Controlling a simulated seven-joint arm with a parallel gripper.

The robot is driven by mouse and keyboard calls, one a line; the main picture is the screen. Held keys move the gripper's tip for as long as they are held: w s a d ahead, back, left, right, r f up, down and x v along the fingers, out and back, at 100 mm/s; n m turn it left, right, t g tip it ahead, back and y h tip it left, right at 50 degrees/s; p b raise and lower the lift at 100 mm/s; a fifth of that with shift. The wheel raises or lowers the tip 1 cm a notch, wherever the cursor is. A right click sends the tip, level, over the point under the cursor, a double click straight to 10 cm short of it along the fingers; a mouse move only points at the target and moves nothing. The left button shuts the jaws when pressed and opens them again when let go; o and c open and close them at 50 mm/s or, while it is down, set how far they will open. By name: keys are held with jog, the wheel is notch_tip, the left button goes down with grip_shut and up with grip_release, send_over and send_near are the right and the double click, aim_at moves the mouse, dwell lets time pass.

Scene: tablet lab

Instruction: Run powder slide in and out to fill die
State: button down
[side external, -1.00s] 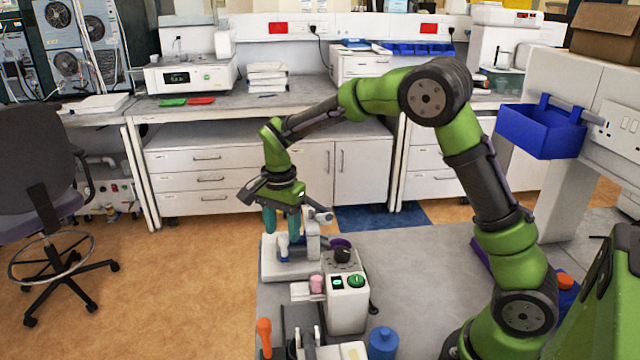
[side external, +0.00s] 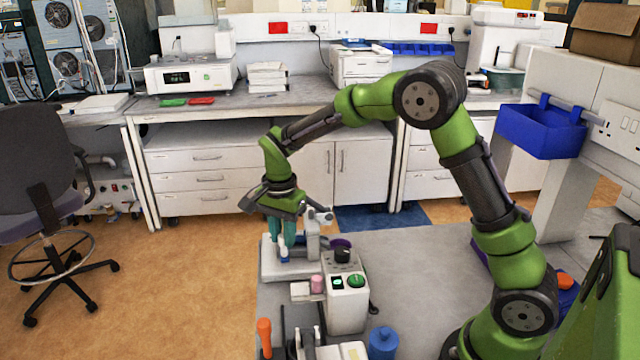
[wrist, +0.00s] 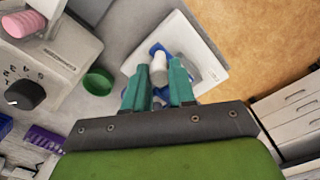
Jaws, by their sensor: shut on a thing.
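The white tablet press (side external: 273,271) stands at the far left corner of the grey bench, with a small upright beside my gripper. My gripper (side external: 282,241) points down over its base, with two teal fingers. In the wrist view my gripper (wrist: 159,74) is closed around a small white handle (wrist: 158,62), one finger on each side. A blue slide piece (wrist: 155,48) shows just beyond the handle, above the white base plate (wrist: 207,66). The blue part also shows low between the fingers in the side view (side external: 284,256). The die and any powder cannot be made out.
A white control box (side external: 347,305) with a black knob and green button stands in front of the press. A pink cylinder (side external: 317,284) is beside it. A green cup (wrist: 98,80) and a purple rack (wrist: 45,138) show in the wrist view. A blue bottle (side external: 382,343) stands nearer.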

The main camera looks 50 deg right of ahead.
jog(key=shift+w+a, duration=1.8)
jog(key=shift+w, duration=0.05)
jog(key=c, duration=1)
grip_release()
jog(key=shift+o, duration=0.4)
jog(key=shift+r, duration=0.1)
notch_tip(320, 180, up, 17)
jog(key=shift+s, duration=0.1)
